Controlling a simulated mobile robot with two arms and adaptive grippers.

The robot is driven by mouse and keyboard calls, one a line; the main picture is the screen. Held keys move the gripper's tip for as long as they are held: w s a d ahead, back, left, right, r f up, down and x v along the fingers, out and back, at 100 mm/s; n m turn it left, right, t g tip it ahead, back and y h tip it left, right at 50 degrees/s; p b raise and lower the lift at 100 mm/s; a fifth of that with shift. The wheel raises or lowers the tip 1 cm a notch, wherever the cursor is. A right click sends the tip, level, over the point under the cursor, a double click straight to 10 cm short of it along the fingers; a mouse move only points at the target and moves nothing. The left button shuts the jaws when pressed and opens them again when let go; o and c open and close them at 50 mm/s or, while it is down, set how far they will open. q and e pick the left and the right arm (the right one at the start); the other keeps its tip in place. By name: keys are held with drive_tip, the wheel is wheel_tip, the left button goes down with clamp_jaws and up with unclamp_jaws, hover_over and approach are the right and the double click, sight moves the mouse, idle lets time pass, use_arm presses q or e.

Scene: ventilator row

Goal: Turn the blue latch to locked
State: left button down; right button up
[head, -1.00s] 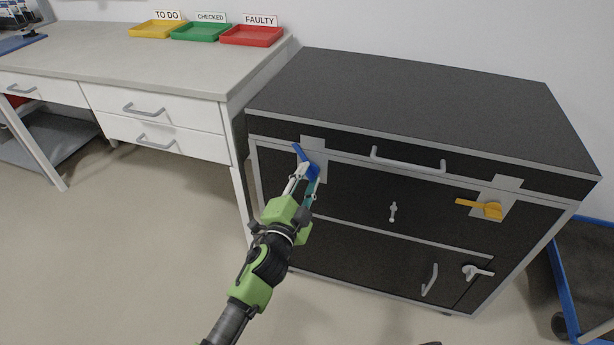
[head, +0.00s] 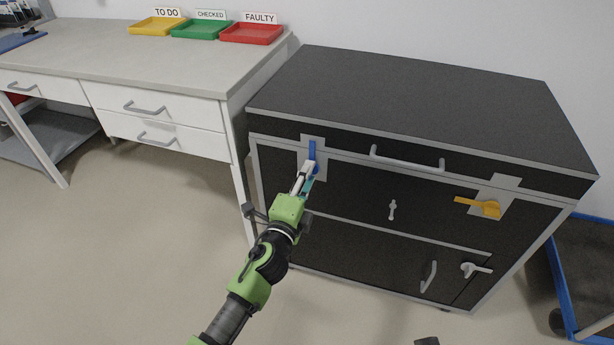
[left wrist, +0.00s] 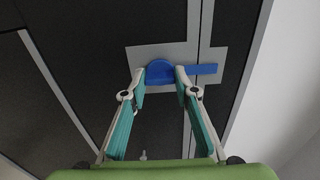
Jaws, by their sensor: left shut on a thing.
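The blue latch (head: 312,150) sits on a grey plate at the upper left of the black chest's front. Its lever points about straight up in the head view, across the seam of the lid. My left gripper (head: 308,172) is shut on the latch. In the left wrist view the fingertips (left wrist: 161,77) hold the round blue hub from both sides, and the lever (left wrist: 204,69) sticks out to the right past one finger. The fingers hide part of the latch in the head view.
The black chest (head: 430,95) also has a yellow latch (head: 485,207) on the right, a long lid handle (head: 407,160) and smaller handles below. A white workbench (head: 130,60) with coloured trays stands left. A blue-framed cart (head: 565,280) is at the right edge.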

idle(0.3)
use_arm(q)
drive_tip(key=c, duration=1.6)
unclamp_jaws()
drive_tip(key=v, duration=1.2)
